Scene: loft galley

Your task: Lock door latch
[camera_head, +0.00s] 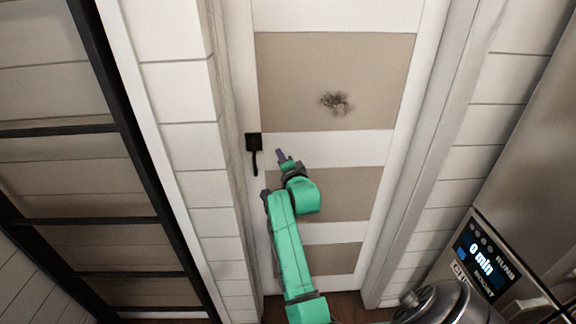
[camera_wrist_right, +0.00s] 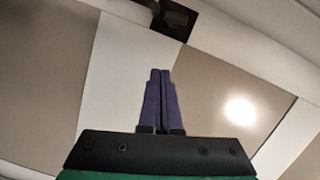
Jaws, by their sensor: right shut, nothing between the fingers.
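A black door latch (camera_head: 254,143) with a handle hanging down is on the left edge of the white and beige door (camera_head: 335,148). In the right wrist view the dark latch (camera_wrist_right: 174,17) shows at the top, beyond my fingertips. My right gripper (camera_head: 280,154) is just right of the latch handle in the head view, apart from it in the picture. In the wrist view its purple fingers (camera_wrist_right: 160,72) are together with nothing between them. How far the fingertips are from the door surface is hard to tell. My left gripper is not in view.
A dark smudge (camera_head: 336,103) marks the door's upper beige panel. A steel appliance with a lit display (camera_head: 483,263) stands at the right, with a metal kettle-like object (camera_head: 440,304) before it. A black-framed panel (camera_head: 125,160) is at the left.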

